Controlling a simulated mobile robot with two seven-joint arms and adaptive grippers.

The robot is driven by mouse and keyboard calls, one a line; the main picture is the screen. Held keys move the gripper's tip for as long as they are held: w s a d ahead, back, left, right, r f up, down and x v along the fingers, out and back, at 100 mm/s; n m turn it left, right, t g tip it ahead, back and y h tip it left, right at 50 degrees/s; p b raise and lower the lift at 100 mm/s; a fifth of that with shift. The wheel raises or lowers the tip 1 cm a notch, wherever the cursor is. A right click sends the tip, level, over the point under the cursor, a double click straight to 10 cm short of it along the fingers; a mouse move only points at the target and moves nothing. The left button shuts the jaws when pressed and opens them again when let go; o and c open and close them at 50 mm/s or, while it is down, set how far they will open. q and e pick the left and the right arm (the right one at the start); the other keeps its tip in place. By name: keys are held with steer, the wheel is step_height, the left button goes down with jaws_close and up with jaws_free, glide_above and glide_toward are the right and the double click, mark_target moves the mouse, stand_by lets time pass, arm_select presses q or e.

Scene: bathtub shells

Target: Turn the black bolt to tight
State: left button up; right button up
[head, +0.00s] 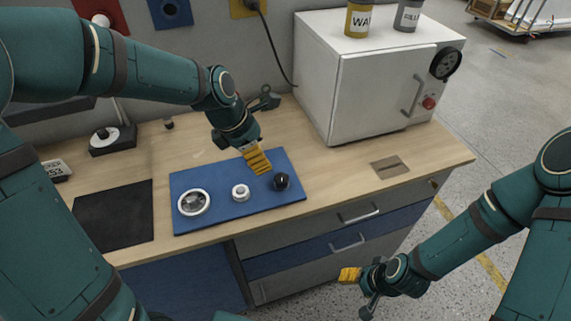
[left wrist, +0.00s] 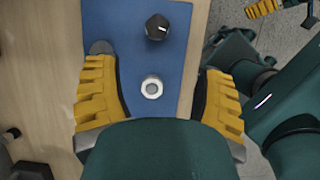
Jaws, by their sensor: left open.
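The black bolt (head: 281,181) stands at the right end of a blue board (head: 225,177) on the workbench. It is a dark knob-like head with a small white mark, and it also shows near the top of the left wrist view (left wrist: 157,27). My left gripper (head: 257,161) is above the board, a little left of and behind the black bolt, apart from it. In the left wrist view its yellow fingers (left wrist: 155,95) are spread wide and empty, with a white bolt (left wrist: 152,87) between them in the picture. My right gripper (head: 349,275) hangs in front of the bench, away from the board.
A silver ringed dial (head: 194,202) sits at the board's left end. A black mat (head: 113,216) lies left of the board. A white oven-like box (head: 373,88) stands at the back right. Bare wood (head: 345,172) lies right of the board.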

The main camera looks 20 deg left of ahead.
mark_target(281, 177)
arm_select(q)
steer(key=shift+n, duration=0.5)
steer(key=b+x, duration=0.1)
steer(key=x, duration=0.2)
steer(key=b+x, duration=0.1)
steer(key=x, duration=0.3)
steer(key=b+x, duration=0.1)
steer(key=x, duration=0.3)
steer(key=shift+w+b, duration=0.4)
steer(key=shift+w+d+f, duration=0.2)
steer(key=shift+d+f, duration=0.1)
steer(key=shift+f, duration=0.35)
arm_select(e)
steer(key=shift+w+f, duration=0.15)
steer(key=shift+f, duration=1.95)
arm_select(q)
steer(key=c, duration=1.2)
